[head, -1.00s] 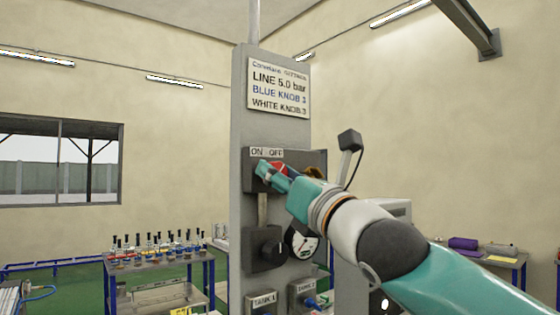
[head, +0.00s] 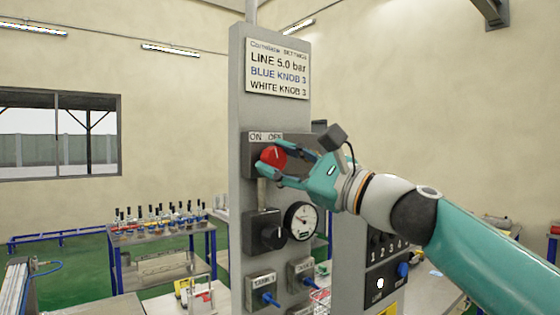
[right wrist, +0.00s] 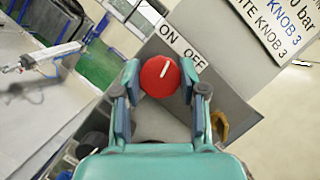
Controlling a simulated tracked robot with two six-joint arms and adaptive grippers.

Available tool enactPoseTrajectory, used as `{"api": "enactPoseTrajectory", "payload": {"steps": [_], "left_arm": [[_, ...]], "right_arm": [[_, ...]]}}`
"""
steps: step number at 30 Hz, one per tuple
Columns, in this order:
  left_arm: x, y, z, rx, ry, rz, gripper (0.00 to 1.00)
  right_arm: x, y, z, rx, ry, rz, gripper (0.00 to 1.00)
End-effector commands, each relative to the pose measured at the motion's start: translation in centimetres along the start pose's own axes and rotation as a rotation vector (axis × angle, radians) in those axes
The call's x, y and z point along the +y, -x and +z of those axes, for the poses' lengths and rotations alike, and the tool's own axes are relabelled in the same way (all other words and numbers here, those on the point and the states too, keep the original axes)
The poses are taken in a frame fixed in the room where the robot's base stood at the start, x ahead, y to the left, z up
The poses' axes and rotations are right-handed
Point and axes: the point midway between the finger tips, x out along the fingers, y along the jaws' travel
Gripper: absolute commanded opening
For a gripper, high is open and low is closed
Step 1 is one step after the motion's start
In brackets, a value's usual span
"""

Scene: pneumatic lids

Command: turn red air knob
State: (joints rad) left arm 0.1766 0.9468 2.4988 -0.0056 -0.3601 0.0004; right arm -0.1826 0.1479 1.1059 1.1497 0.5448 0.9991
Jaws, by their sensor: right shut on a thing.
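The red air knob (head: 271,157), round with a white line on its face, sits on a grey box under the ON OFF label (head: 266,137) on the grey panel column. My right gripper (head: 275,160) reaches it from the right, with a finger on either side of the knob. In the right wrist view, the red knob (right wrist: 158,80) sits between the two fingertips of my right gripper (right wrist: 160,72), which are shut on it. Its white line shows there, slightly tilted. My left gripper is not in view.
Below the knob are a black knob (head: 271,235) and a round gauge (head: 300,220). Blue-handled valves (head: 269,299) sit lower on the column. A settings sign (head: 278,70) is above. A table with bottles (head: 160,217) stands behind at left.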

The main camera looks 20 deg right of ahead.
Motion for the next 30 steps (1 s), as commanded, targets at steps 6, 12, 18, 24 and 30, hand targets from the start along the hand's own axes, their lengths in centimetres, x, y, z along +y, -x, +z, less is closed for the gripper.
{"api": "enactPoseTrajectory", "payload": {"steps": [6,12,18,24,30], "left_arm": [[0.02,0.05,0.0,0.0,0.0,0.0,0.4],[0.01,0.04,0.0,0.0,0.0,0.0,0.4],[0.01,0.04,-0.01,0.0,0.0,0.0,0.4],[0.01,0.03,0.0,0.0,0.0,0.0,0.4],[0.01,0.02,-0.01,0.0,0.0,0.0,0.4]], "right_arm": [[-0.14,-0.05,0.14,-0.002,0.187,0.073,0.07],[-0.06,-0.08,0.12,-0.003,0.324,0.131,0.07],[0.0,-0.11,0.12,-0.003,0.415,0.17,0.07],[0.09,-0.09,0.09,-0.003,0.458,0.19,0.07],[0.17,-0.11,0.04,-0.002,0.468,0.196,0.07]]}}
